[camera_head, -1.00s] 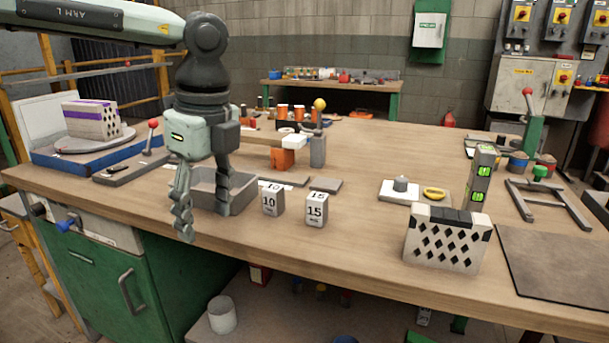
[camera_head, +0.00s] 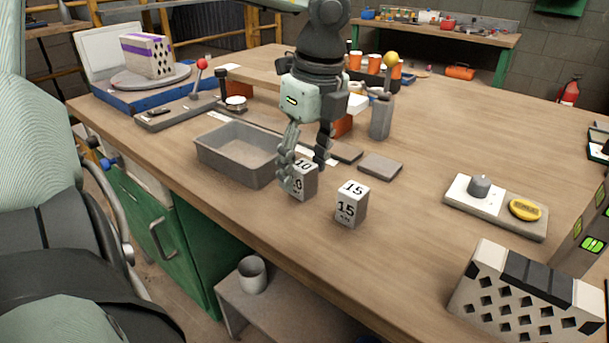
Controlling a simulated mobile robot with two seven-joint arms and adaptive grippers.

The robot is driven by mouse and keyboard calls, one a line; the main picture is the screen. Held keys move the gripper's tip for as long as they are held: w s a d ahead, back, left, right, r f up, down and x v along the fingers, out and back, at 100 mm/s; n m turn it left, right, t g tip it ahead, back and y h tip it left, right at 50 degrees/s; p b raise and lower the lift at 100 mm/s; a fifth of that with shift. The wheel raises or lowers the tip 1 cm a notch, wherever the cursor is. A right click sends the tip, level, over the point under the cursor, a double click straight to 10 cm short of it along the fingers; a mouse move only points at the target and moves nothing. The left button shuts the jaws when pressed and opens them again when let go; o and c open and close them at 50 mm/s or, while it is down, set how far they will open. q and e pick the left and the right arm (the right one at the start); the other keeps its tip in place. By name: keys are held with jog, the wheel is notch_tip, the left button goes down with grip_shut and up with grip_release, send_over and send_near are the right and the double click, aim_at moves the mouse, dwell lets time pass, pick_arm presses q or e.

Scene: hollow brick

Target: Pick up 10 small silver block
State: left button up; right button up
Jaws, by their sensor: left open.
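The small silver block marked 10 (camera_head: 302,184) stands upright on the wooden table, in the middle of the head view. My left gripper (camera_head: 304,167) is over it, pointing down and open. One finger is in front of the block's left side and hides part of its face; the other is at its upper right. I cannot tell whether the fingers touch it. A second silver block marked 15 (camera_head: 351,205) stands upright just to the right, apart from the gripper. My right gripper is not in view.
A grey open tray (camera_head: 236,152) stands left of the block. A flat grey plate (camera_head: 380,167) lies behind the 15 block. A hollow brick (camera_head: 520,300) stands at the front right. A board with a yellow ring (camera_head: 525,209) lies at right. The table's front edge is near.

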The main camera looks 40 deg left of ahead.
pick_arm(q)
jog(key=shift+w+a+f, duration=0.1)
jog(key=shift+a+f, duration=0.1)
jog(key=shift+f, duration=1.1)
grip_shut()
